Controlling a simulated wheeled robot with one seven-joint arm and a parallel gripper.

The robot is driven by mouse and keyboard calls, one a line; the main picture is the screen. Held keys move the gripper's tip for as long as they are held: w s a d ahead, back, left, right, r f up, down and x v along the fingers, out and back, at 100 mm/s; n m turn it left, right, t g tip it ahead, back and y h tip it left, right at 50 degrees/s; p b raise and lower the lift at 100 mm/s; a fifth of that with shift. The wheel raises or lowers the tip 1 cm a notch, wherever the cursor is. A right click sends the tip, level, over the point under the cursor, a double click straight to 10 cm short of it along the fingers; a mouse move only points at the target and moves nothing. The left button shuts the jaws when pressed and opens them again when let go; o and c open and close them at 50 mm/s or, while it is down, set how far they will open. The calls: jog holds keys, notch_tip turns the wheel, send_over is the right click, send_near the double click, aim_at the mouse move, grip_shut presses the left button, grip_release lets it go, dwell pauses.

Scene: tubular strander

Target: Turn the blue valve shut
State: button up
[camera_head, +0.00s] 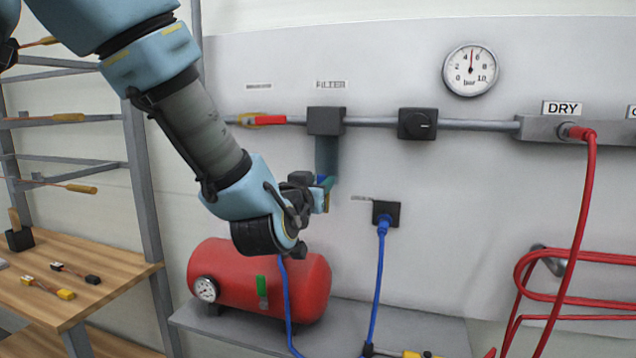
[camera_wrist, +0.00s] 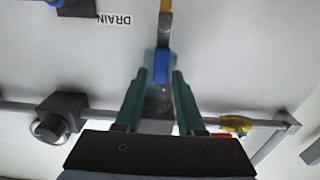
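The blue valve (camera_wrist: 161,66) is a small blue piece at the end of the grey translucent filter bowl (camera_wrist: 158,104). In the wrist view, which is upside down, my gripper (camera_wrist: 162,74) has its two green fingers apart, one on each side of the bowl's end, with the blue piece between or just beyond the tips. I cannot tell whether they touch it. A brass-coloured piece (camera_wrist: 166,18) extends past the blue. In the head view my gripper (camera_head: 327,184) is just below the filter bowl (camera_head: 326,155) and mostly hides the valve; a little blue (camera_head: 321,180) shows.
A grey pipe (camera_head: 375,121) runs along the wall with a black regulator knob (camera_head: 418,124) and a red-and-yellow lever (camera_head: 262,120). A gauge (camera_head: 470,70) is above. A red tank (camera_head: 262,280) stands below my wrist. A blue hose (camera_head: 378,270) and red hose (camera_head: 585,200) hang right.

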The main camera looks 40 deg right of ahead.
grip_shut()
dwell(1.1)
